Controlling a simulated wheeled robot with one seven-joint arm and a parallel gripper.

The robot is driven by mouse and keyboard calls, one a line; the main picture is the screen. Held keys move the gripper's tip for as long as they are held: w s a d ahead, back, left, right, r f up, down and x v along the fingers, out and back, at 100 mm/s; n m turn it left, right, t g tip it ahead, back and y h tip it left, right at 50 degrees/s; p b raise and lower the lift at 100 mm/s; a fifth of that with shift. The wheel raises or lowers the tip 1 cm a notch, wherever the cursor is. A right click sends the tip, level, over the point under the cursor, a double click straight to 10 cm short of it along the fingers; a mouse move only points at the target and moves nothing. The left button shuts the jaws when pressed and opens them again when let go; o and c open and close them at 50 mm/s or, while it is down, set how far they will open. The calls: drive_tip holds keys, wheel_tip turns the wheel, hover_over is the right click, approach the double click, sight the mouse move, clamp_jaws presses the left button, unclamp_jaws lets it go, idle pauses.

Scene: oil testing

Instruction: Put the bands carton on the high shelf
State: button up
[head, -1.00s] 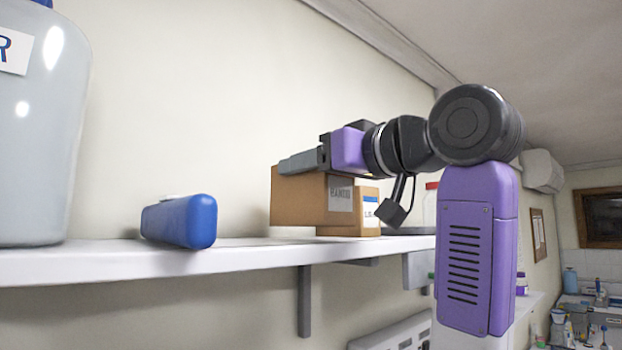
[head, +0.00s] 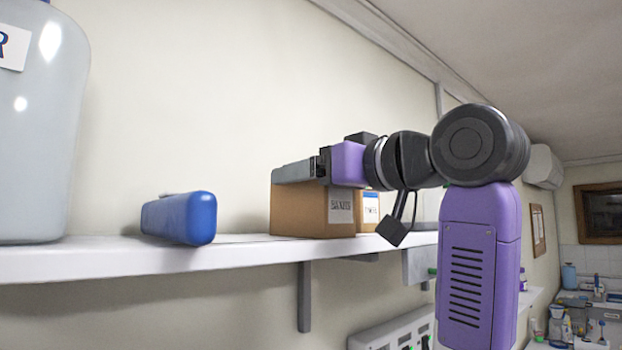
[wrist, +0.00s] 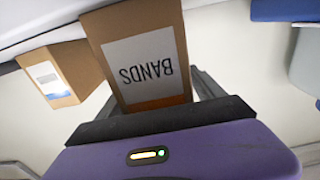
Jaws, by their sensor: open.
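The bands carton (head: 300,212) is a brown box with a white label. It stands upright on the white high shelf (head: 120,262), and its base appears to touch the shelf top. In the wrist view its BANDS label (wrist: 140,68) appears upside down. My gripper (head: 295,173) is open at the top of the carton, with the grey fingers still around it. In the wrist view a dark finger (wrist: 209,86) shows beside the carton; the carton hides much of the other finger.
A smaller labelled carton (head: 369,212) stands just right of the bands carton; it also shows in the wrist view (wrist: 72,72). A blue case (head: 180,218) lies to the left, with a gap between. A large grey jug (head: 35,140) stands at far left. The wall is close behind.

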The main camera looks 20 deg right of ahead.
drive_tip(key=shift+r, duration=0.1)
drive_tip(key=b+v, duration=0.4)
drive_tip(key=v, duration=0.8)
drive_tip(key=shift+b, duration=0.4)
